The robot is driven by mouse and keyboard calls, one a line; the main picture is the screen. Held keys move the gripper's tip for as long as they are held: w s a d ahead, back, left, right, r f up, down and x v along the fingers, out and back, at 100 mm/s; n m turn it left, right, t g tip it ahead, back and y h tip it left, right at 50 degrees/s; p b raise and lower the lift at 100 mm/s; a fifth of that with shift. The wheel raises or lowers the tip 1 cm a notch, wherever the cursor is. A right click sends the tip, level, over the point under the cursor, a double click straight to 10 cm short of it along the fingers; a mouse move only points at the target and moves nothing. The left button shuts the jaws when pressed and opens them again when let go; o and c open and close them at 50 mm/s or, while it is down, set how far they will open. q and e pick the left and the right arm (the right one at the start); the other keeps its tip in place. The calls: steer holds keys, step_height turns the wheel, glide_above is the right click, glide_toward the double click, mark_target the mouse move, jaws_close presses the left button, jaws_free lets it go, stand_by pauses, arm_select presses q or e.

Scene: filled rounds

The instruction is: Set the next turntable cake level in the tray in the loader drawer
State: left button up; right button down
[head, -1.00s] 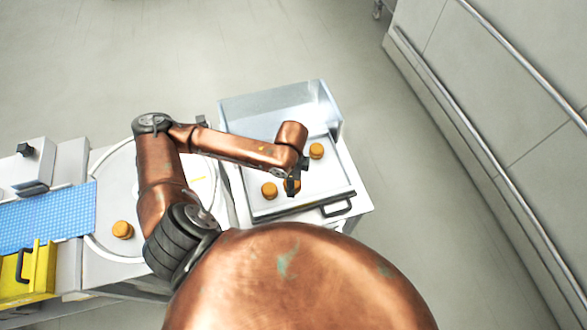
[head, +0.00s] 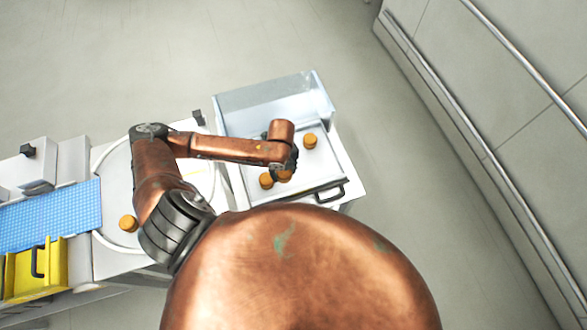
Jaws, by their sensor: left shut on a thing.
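My left gripper (head: 282,172) is over the tray (head: 323,169) in the open loader drawer (head: 268,103) and is shut on an orange-brown round cake (head: 287,176). The gripper partly hides this cake, and I cannot tell whether it touches the tray floor or is quite level. A second cake (head: 266,181) stands close to its left, near the tray's front. A third cake (head: 310,141) stands further back on the right. Another cake (head: 128,223) sits on the white turntable (head: 112,190) at the left, partly behind my arm. My right gripper is out of view.
A blue belt (head: 48,215) leads to the turntable from the left, with a yellow bin (head: 52,268) in front of it. The drawer has a dark front handle (head: 330,192) and raised metal walls. Cabinets (head: 480,110) line the right; the floor between is clear.

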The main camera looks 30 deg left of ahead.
arm_select(q)
steer(key=w+f, duration=0.6)
steer(key=shift+d+f, duration=0.1)
steer(key=shift+d, duration=0.15)
steer(key=shift+w+f+p, duration=0.15)
steer(key=shift+f+p, duration=0.2)
steer(key=shift+f, duration=1.35)
steer(key=shift+f, duration=0.15)
steer(key=o, duration=0.7)
steer(key=shift+o, duration=0.3)
step_height(320, 180, up, 12)
steer(key=shift+b, duration=0.35)
